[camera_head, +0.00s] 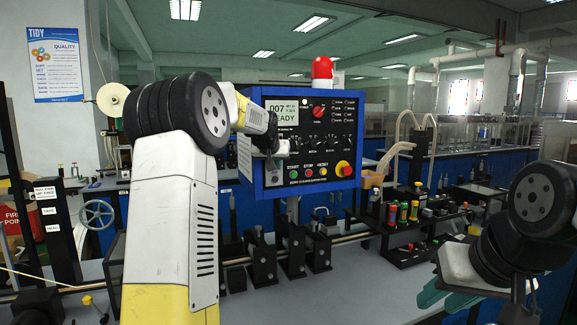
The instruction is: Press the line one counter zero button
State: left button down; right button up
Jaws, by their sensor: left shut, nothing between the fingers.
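A blue control box (315,191) with a dark panel face stands at the centre. No counter zero label is readable. My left gripper (271,149) is shut and empty in front of the panel's left part, below the screen. It hides part of the face; contact cannot be told. My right gripper (449,298) is low at the right, away from the box, partly hidden by my arm; its jaw opening is unclear.
A red beacon (322,70) tops the box, and a red emergency knob (343,168) sits at its lower right. Below are black roller blocks (262,258) on a shaft. Several coloured-top tools (403,212) stand on a black rack to the right. The grey bench front (340,296) is clear.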

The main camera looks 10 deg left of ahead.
pick_arm(q)
jog(key=shift+w+a, duration=0.2)
jog(key=shift+w, duration=0.05)
jog(key=shift+s+d, duration=0.1)
jog(key=shift+s, duration=0.05)
jog(key=shift+s+d+r, duration=0.1)
jog(key=shift+s+d, duration=0.05)
jog(key=shift+s, duration=0.1)
dwell(0.3)
jog(key=s+d, duration=0.3)
jog(key=s, duration=0.2)
jog(key=shift+d, duration=0.2)
jog(key=shift+s, duration=0.1)
dwell(0.5)
